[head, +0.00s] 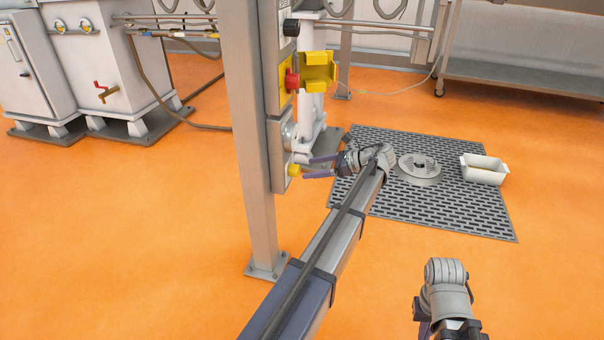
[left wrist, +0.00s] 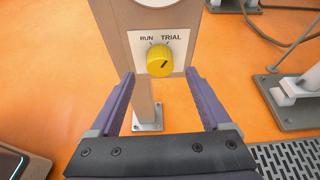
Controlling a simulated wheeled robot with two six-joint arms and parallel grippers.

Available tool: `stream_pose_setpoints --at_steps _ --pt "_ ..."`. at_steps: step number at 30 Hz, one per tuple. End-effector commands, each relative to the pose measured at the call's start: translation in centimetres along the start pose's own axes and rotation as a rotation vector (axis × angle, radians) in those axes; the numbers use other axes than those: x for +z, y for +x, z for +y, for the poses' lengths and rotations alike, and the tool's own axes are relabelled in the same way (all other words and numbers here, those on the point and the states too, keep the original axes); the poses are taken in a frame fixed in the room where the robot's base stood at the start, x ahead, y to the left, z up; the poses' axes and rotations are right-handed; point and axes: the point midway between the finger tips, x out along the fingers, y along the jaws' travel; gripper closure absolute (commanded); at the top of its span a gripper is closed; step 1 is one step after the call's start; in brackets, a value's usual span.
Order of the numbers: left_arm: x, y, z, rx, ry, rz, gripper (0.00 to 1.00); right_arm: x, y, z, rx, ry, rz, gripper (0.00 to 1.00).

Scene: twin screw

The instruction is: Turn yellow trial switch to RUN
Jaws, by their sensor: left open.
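The yellow trial switch (left wrist: 160,62) is a round knob on a white plate labelled RUN at left and TRIAL at right. Its dark mark slants up to the right, toward TRIAL. In the head view the knob (head: 294,170) sits low on the post's control column. My left gripper (head: 308,168) is open in front of it, with purple fingers pointing at it. In the left wrist view the knob shows between the two fingertips, with a gap on each side. My right gripper (head: 440,327) is low at the right, partly cut off and away from the switch.
A floor grate (head: 470,210) with a white tub (head: 484,169) lies beyond my left arm. Orange floor at left is clear.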

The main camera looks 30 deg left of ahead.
Motion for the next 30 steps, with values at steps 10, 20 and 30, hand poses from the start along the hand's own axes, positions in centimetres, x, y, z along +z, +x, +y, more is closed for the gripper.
stream_pose_setpoints --at_steps 10,20,30 --pt "-0.1 4.4 0.1 0.001 0.000 0.000 0.19 -0.1 1.8 -0.2 0.000 0.000 0.001 1.00" --pt "0.0 4.8 0.0 -0.001 0.000 0.000 0.19 -0.1 1.9 -0.2 0.000 0.000 0.001 1.00" --pt "-0.1 4.8 0.0 -0.001 0.000 0.000 0.51 -0.1 1.9 -0.2 0.000 0.000 0.001 1.00"
